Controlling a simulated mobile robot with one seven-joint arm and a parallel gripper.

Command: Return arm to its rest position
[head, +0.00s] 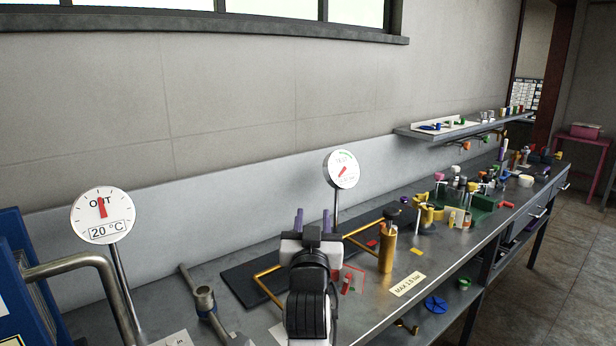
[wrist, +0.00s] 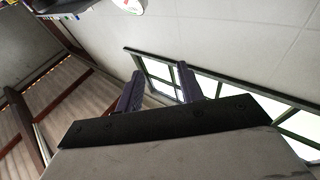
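My gripper (head: 313,214) stands in the lower middle of the head view, with its two purple fingers pointing up and apart. It is above the metal bench (head: 240,322), in front of the grey wall. In the wrist view my gripper (wrist: 160,79) shows the same two fingers spread, with nothing between them. The wrist view looks up at the wall, window and ceiling. My arm hides part of the bench below it.
A round dial (head: 343,169) stands just right of my gripper, and an OUT dial (head: 102,216) at the left. A brass cylinder (head: 387,250) stands to the right. A pipe fitting (head: 205,302) lies left of my arm. Several small parts crowd the bench's far end.

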